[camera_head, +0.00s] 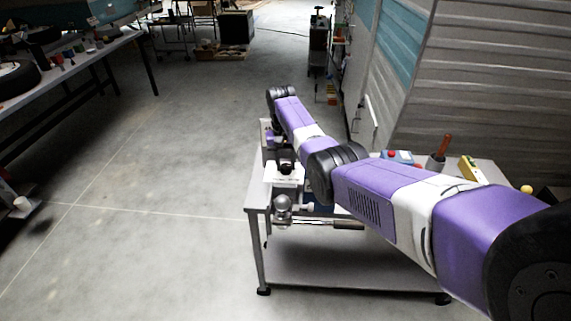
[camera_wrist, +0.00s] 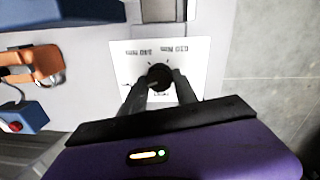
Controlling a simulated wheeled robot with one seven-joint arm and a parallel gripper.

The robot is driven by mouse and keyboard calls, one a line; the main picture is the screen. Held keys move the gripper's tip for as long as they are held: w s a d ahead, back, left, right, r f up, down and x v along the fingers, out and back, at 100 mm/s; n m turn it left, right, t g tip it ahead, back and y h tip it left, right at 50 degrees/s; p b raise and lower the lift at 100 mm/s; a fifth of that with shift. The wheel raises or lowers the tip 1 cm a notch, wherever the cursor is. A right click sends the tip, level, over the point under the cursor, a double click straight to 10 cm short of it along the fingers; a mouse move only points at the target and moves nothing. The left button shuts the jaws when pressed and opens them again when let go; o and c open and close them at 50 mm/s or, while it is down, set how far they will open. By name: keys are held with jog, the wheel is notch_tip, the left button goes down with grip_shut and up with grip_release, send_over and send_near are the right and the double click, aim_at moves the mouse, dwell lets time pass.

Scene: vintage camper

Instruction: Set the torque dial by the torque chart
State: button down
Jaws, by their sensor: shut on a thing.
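The torque dial is a round black knob (camera_wrist: 159,77) in the middle of a white panel (camera_wrist: 193,48) in the wrist view. Dark printed torque marks sit along the panel's upper part, too blurred to read surely. My gripper (camera_wrist: 160,86) is shut on the knob, one finger on each side of it. The knob's pointer cannot be made out. In the head view the white panel (camera_head: 284,174) shows on the left side of a small table, and my arm hides much around it. I cannot pick out a separate torque chart in either view.
The small table (camera_head: 257,192) also holds a red-handled tool (camera_head: 443,146), a yellow item (camera_head: 470,169) and a blue box with a red button (camera_head: 392,155). An orange clamp-like part (camera_wrist: 38,64) lies left of the panel. Open floor (camera_head: 150,220) lies to the left.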

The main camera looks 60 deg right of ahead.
aim_at(286, 165)
jog(key=m+b, duration=0.1)
jog(key=m, duration=0.6)
jog(key=shift+d, duration=0.1)
jog(key=m+b, duration=0.1)
jog(key=m, duration=0.3)
jog(key=shift+y, duration=0.3)
jog(key=shift+r+m, duration=0.1)
jog(key=shift+m, duration=1.4)
jog(key=shift+d+b, duration=0.1)
jog(key=shift+b, duration=0.2)
jog(key=c, duration=0.9)
grip_release()
jog(key=shift+c, duration=0.2)
notch_tip(286, 165, up, 8)
jog(key=shift+w+f+b, duration=0.1)
jog(key=shift+f+b, duration=0.05)
jog(key=shift+b, duration=0.25)
